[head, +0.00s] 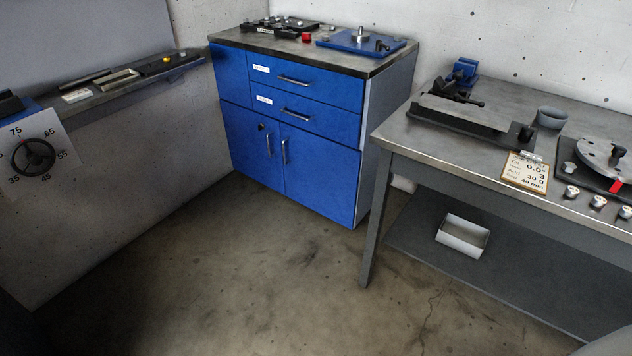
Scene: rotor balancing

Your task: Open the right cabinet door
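A blue cabinet (306,86) stands against the back wall, left of the workbench. Its right door (318,176) is shut and has a vertical metal handle (285,151) near its left edge. The left door (249,141) is also shut, with a similar handle (269,144) near its right edge and a small dark lock-like spot above. Two drawers with horizontal handles sit above the doors, both shut. Neither of my grippers shows in the head view.
A grey workbench (410,155) with tools stands at the right, with a white bin (462,236) on its lower shelf. A wall shelf (125,88) and a dial (35,156) are at the left. The concrete floor (235,270) before the cabinet is clear.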

